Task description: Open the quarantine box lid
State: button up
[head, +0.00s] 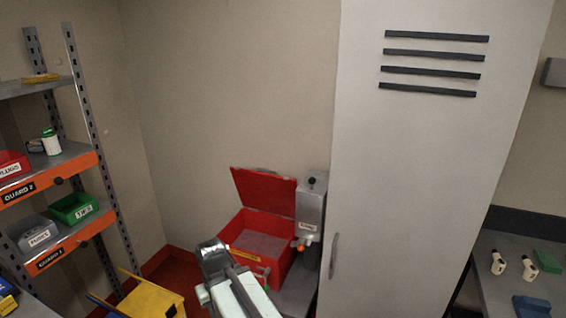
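The red quarantine box (280,262) stands low against the back wall, left of the tall locker. Its red lid (264,188) stands raised at the back edge, tilted up, so the box is open and its grey inside (262,243) shows. A yellow label (246,256) is on its front. My arm reaches up from the bottom of the head view and covers part of the box's front. I cannot make out my gripper's fingers.
A grey dispenser (311,205) with an orange and white part below it stands right of the box. A tall pale locker (425,180) is beside it. A yellow stool or cart (150,300) is at lower left, near shelves (75,238) with bins. A bench (500,258) is at right.

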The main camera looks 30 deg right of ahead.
aim_at(257, 192)
jog(key=u, duration=0.2)
jog(key=i, duration=1.35)
jog(key=u, duration=0.9)
jog(key=k, duration=0.75)
jog(key=u, duration=0.15)
jog(key=i, duration=0.75)
jog(key=z, duration=0.1)
